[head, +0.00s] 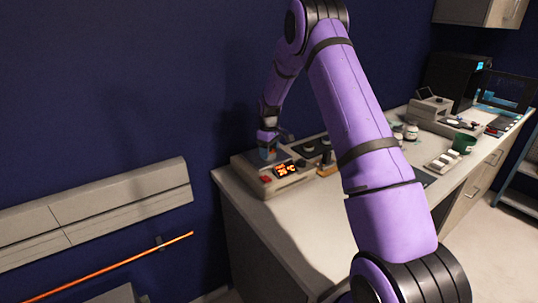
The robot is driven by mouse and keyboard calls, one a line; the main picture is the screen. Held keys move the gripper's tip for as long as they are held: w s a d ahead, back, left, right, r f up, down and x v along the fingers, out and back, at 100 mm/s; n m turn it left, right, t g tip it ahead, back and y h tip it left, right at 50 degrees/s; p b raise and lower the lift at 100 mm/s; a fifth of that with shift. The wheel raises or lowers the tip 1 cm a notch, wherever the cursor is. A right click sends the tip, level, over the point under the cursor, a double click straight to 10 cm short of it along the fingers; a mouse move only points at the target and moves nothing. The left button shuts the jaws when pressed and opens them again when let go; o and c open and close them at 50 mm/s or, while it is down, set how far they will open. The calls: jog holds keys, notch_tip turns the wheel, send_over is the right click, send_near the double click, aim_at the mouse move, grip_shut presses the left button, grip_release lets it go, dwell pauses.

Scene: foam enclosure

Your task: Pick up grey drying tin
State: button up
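My gripper (270,144) is small in the head view, low over the left end of a beige heating unit (290,178) with a lit orange display. A small bluish and orange patch shows just under the gripper; I cannot tell whether it is a held thing or part of the unit. The fingers are too small and dark to read. I cannot make out the grey drying tin for sure; it may be hidden behind the gripper or my purple arm, which covers the middle of the bench.
The heating unit stands on a pale bench (285,225) against a dark blue wall. Farther right are small jars (411,132), a green cup (463,143), a white tray (441,161), a beige instrument (432,108) and a black box (452,80). The bench's front left is clear.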

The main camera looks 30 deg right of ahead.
jog(key=shift+c, duration=1.1)
jog(key=shift+r, duration=0.15)
